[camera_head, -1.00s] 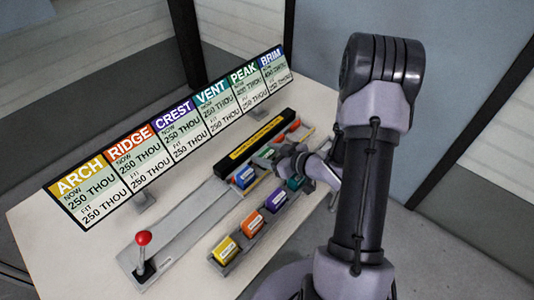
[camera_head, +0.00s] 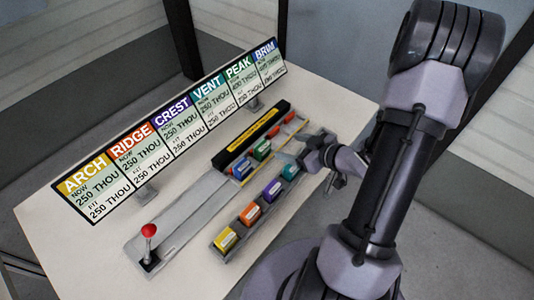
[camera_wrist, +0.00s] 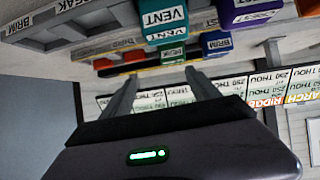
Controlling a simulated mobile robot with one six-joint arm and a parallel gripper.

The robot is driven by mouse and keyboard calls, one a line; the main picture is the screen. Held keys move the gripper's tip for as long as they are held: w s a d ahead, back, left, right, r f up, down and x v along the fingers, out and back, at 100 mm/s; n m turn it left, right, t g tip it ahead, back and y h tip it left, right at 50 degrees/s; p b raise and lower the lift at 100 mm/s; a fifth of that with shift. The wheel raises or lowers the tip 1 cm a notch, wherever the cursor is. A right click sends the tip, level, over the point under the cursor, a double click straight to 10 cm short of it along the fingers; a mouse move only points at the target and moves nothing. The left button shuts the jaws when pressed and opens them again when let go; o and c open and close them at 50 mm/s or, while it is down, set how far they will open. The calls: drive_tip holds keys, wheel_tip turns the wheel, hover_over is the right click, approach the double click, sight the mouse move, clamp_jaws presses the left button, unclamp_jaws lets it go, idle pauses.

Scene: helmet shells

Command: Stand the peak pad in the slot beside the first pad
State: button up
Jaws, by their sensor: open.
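The green peak pad (camera_head: 262,150) stands in the dark holder beside the blue first pad (camera_head: 241,168). In the wrist view the green pad (camera_wrist: 172,53) shows beyond my fingertips, with the blue pad (camera_wrist: 217,43) to its right. A narrow space seems to separate them; I cannot tell how deep the green pad sits. My gripper (camera_head: 306,158) is open and empty, to the right of the green pad and apart from it. Its two fingers (camera_wrist: 163,78) are spread in the wrist view.
A front tray (camera_head: 216,244) holds yellow, orange, purple (camera_head: 272,190) and teal (camera_head: 290,171) pads; its far end looks empty. Red-orange pieces (camera_head: 273,131) lie farther along the holder. A red-knobbed lever (camera_head: 149,231) stands at front left. A sign board (camera_head: 165,138) runs behind.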

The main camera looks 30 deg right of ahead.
drive_tip(key=w+d+r+m+g+h, duration=0.2)
drive_tip(key=w+r+h, duration=0.25)
drive_tip(key=r, duration=0.55)
drive_tip(key=s+a+r+m+g+h, duration=0.1)
drive_tip(key=s+a+r+m+h, duration=0.1)
drive_tip(key=s+a+r+m, duration=0.3)
drive_tip(key=s+a+r+g+y, duration=0.1)
drive_tip(key=s+a+r+y, duration=0.1)
drive_tip(key=s+a, duration=0.5)
drive_tip(key=s+a+r+m+g+y, duration=0.1)
drive_tip(key=s+a+r+y, duration=0.2)
drive_tip(key=a, duration=1)
drive_tip(key=s+r, duration=0.1)
drive_tip(key=s, duration=0.2)
drive_tip(key=shift+s+a+r+g, duration=0.25)
drive_tip(key=shift+s+r+g, duration=0.05)
drive_tip(key=shift+s+r, duration=0.1)
drive_tip(key=shift+y, duration=0.25)
drive_tip(key=shift+c, duration=0.2)
